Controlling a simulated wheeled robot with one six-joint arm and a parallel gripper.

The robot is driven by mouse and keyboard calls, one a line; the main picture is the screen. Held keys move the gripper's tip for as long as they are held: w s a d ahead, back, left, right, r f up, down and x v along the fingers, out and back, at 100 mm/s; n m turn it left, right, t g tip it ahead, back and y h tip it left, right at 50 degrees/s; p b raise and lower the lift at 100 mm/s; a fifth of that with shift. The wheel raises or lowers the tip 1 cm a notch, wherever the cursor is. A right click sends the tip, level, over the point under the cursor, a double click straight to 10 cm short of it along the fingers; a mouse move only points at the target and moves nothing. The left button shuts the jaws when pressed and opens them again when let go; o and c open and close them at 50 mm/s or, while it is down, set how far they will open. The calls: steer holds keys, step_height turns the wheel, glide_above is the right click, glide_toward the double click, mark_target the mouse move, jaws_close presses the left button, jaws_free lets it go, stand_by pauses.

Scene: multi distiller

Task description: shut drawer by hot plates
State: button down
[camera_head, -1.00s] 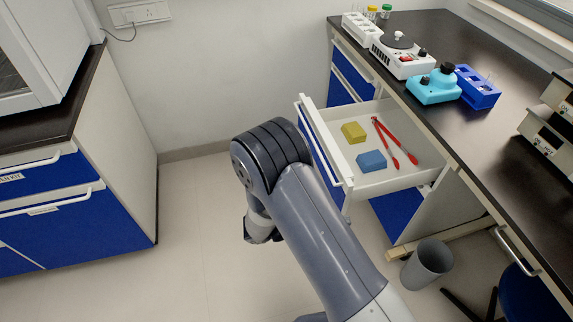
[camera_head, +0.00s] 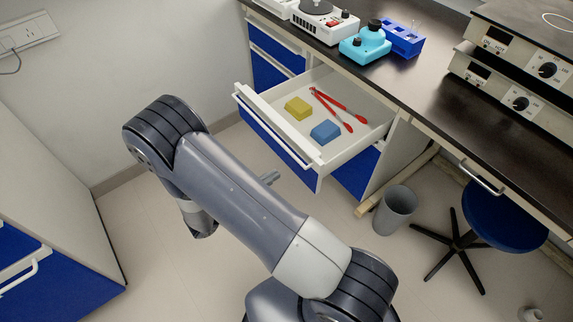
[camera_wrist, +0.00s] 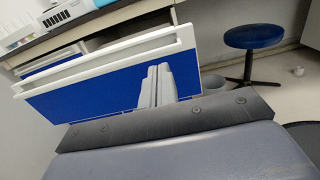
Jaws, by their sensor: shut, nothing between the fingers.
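The open drawer (camera_head: 352,148) sticks out from under the dark bench in the head view. It holds a yellow block, a blue block and red tongs. Its blue front with a white handle rail (camera_wrist: 100,56) fills the middle of the wrist view. The hot plates (camera_head: 520,100), with round dials, stand on the bench at the right of the head view. My gripper (camera_wrist: 157,72) is shut and empty, its fingers pointing toward the blue front. I cannot tell if they touch it.
A grey bin (camera_head: 396,210) stands on the floor right of the drawer. A blue stool (camera_head: 505,215) is farther right. A turquoise device (camera_head: 365,45) and a blue rack (camera_head: 403,38) are on the bench. A blue-fronted cabinet (camera_head: 60,280) stands at the left.

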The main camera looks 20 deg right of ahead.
mark_target(297, 161)
steer(key=shift+x, duration=3.15)
steer(key=b+x, duration=0.7)
steer(key=x, duration=2.7)
